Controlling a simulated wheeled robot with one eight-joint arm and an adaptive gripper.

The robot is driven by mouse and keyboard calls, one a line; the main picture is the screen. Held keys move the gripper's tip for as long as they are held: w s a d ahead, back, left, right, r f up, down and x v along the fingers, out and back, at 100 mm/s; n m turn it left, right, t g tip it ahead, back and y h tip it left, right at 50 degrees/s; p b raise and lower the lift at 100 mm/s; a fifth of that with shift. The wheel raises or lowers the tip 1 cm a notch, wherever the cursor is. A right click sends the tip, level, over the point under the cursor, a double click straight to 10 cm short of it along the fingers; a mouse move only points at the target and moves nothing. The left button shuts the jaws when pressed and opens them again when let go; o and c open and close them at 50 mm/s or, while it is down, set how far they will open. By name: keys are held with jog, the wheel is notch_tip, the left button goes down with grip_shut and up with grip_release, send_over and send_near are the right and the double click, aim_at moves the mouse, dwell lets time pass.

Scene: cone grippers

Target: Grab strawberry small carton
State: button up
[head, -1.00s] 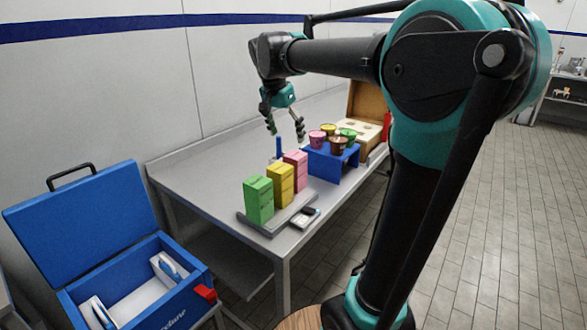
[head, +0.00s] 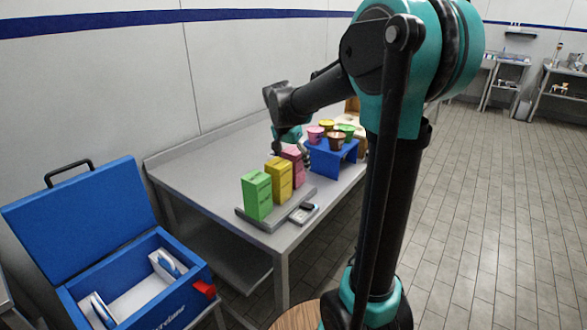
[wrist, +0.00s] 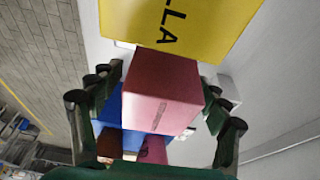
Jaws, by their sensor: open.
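The strawberry small carton is the pink box (head: 291,153), last in a row of three on a grey tray (head: 303,197) on the steel table. In the head view my gripper (head: 292,146) is down at it and partly covers it. In the wrist view the pink carton (wrist: 160,100) stands between the spread fingers of my open gripper (wrist: 160,82). Gaps seem to show on both sides; contact is hard to tell. The yellow carton (wrist: 185,30), with letters "LLA", is close beyond it.
The yellow carton (head: 278,175) and green carton (head: 257,194) stand nearer in the row. A blue stand (head: 330,160) with several cups is behind the pink carton. A small device (head: 304,212) lies beside the tray. An open blue cooler (head: 140,300) is at lower left.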

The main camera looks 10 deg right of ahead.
jog(key=shift+x, duration=1.45)
jog(key=shift+c, duration=0.3)
jog(key=c, duration=1.3)
jog(key=shift+r, duration=0.1)
